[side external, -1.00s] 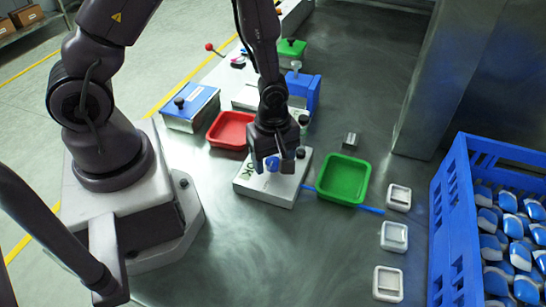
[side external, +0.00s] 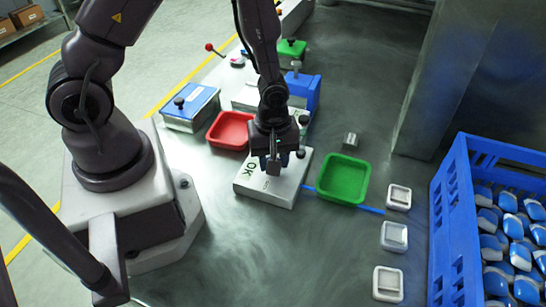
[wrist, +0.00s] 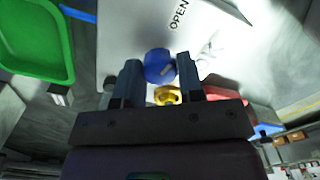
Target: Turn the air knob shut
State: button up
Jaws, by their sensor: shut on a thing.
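The blue knob (wrist: 159,66), which I take to be the air knob, sits on a white box (side external: 262,188) marked "OK" in the side view. In the wrist view the word "OPEN" is printed on the white surface near the knob, and a pale mark shows on the knob. My gripper (wrist: 159,70) is shut on the knob, with one dark finger on each side of it. In the side view my gripper (side external: 274,163) points down over the box and hides the knob. A small yellow part (wrist: 167,95) shows between the fingers.
A green tray (side external: 365,182) stands right of the box and a red tray (side external: 213,143) behind it on the left. Small white dishes (side external: 394,237) line the right. A blue crate (side external: 450,240) of blue-and-white items stands far right. The front table area is clear.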

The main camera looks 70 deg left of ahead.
jog(key=m, duration=0.4)
jog(key=shift+d+m, duration=0.1)
jog(key=shift+m, duration=0.2)
jog(key=m, duration=0.3)
jog(key=shift+m, duration=0.4)
jog(key=m, duration=1.2)
jog(key=shift+m, duration=0.3)
jog(key=m, duration=0.4)
jog(key=shift+m, duration=0.3)
jog(key=m, duration=0.4)
jog(key=shift+m, duration=1.7)
